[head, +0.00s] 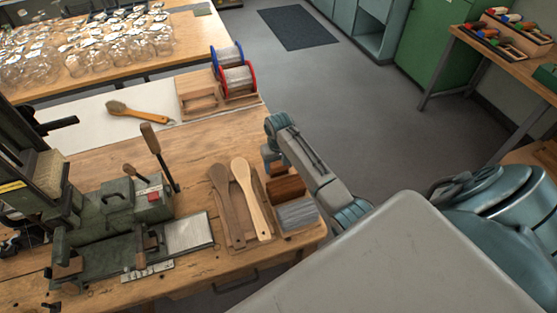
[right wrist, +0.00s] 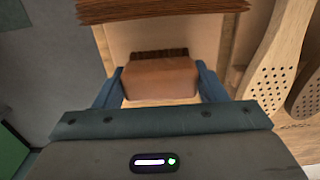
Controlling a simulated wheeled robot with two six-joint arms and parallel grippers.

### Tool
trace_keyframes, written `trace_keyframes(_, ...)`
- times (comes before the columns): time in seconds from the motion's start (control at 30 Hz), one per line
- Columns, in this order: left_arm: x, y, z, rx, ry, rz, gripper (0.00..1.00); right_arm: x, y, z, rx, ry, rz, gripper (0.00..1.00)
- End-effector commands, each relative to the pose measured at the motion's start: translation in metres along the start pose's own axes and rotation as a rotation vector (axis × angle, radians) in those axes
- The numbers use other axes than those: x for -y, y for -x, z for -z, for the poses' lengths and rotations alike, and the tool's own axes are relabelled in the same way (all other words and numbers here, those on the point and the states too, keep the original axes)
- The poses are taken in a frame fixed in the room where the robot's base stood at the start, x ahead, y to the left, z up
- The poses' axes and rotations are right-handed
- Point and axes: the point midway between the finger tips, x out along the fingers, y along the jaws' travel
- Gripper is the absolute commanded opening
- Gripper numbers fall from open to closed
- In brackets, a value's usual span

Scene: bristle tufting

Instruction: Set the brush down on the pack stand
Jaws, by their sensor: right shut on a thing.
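My right gripper (head: 272,158) points down at the right end of the workbench. In the right wrist view its blue fingers (right wrist: 160,88) are shut on the sides of a tan wooden block (right wrist: 160,78) with a dark bristle row at its far edge. It looks like a brush; the rest of it is hidden. A pale wooden stand (right wrist: 205,30) lies below it; I cannot tell whether they touch. A brown bristle pack (head: 286,188) and a grey pack (head: 297,214) sit beside the gripper. My left gripper is not in view.
Two paddle-shaped wooden blanks (head: 250,195) lie left of the packs. A green machine (head: 115,205) stands farther left. An orange-handled brush (head: 140,112) lies on a white sheet (head: 85,122). Wire spools (head: 238,78) stand at the back edge. Floor (head: 400,140) is open to the right.

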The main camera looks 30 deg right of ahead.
Motion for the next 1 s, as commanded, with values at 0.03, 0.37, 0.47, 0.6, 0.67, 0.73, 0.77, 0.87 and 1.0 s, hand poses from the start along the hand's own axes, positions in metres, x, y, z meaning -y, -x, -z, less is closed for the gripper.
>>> trace_keyframes(0.03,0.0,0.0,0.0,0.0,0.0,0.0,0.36,0.0,0.0,0.0,0.0,0.0,0.0,0.4)
trace_keyframes(0.37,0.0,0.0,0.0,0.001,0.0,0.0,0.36,0.0,-0.002,0.0,0.0,0.0,0.0,0.87)
trace_keyframes(0.47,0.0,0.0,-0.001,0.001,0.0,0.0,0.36,0.0,-0.002,0.0,0.0,0.0,0.0,0.87)
trace_keyframes(0.6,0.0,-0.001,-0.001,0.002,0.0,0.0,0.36,0.0,0.002,0.0,-0.001,0.0,0.0,0.87)
trace_keyframes(0.67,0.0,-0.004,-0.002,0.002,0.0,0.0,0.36,0.0,0.007,0.001,-0.003,0.001,0.0,0.87)
trace_keyframes(0.73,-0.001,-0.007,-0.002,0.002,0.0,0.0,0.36,0.0,0.017,0.001,-0.004,0.001,0.0,0.87)
trace_keyframes(0.77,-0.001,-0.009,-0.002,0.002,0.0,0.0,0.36,0.0,0.022,0.001,-0.005,0.001,0.0,0.87)
trace_keyframes(0.87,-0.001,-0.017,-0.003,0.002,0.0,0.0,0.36,0.0,0.043,0.002,-0.006,0.001,0.0,0.87)
trace_keyframes(1.0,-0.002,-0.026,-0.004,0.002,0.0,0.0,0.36,0.0,0.074,0.001,-0.006,0.001,0.0,0.87)
